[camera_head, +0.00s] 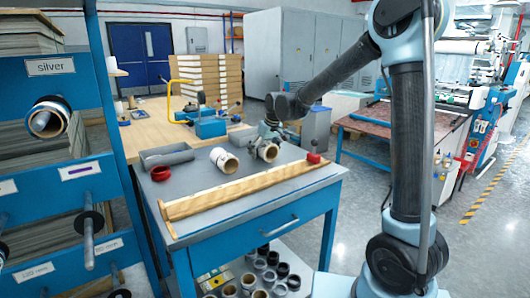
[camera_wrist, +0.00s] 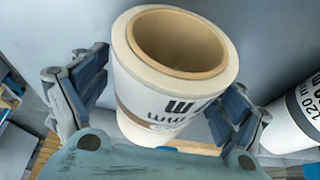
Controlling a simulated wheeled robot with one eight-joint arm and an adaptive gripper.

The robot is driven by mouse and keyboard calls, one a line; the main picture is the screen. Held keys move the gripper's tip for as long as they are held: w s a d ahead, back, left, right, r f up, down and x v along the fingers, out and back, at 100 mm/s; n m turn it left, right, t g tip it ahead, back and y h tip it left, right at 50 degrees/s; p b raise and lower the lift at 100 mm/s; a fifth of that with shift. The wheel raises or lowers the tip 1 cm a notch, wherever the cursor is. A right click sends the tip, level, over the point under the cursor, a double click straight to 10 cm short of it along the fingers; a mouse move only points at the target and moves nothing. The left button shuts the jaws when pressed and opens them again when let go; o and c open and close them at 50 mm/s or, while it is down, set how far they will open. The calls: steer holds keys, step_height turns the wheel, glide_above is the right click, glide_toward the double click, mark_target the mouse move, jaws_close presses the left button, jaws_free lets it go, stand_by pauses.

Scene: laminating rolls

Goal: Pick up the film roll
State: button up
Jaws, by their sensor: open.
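A white film roll (camera_wrist: 165,90) with a brown cardboard core and dark lettering sits between the fingers of my gripper (camera_wrist: 163,98) in the wrist view. The blue pads stand on either side of it, and the gripper is open. In the head view my gripper (camera_head: 268,138) is low over the table at this roll (camera_head: 265,151), partly covering it. A second white roll (camera_head: 224,160) lies to its left on the grey tabletop (camera_head: 212,182). In the wrist view this second roll (camera_wrist: 296,115) shows at the right edge, with "120 mm" printed on it.
A wooden rail (camera_head: 235,191) runs along the table's front edge. A grey tray (camera_head: 167,156) and a red round object (camera_head: 160,173) are at the left, and a red-topped object (camera_head: 314,157) is at the right. A blue rack (camera_head: 60,150) stands left. Several rolls stand on the lower shelf.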

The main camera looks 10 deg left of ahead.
steer(key=c, duration=1.3)
steer(key=shift+r, duration=0.1)
steer(key=shift+c, duration=0.2)
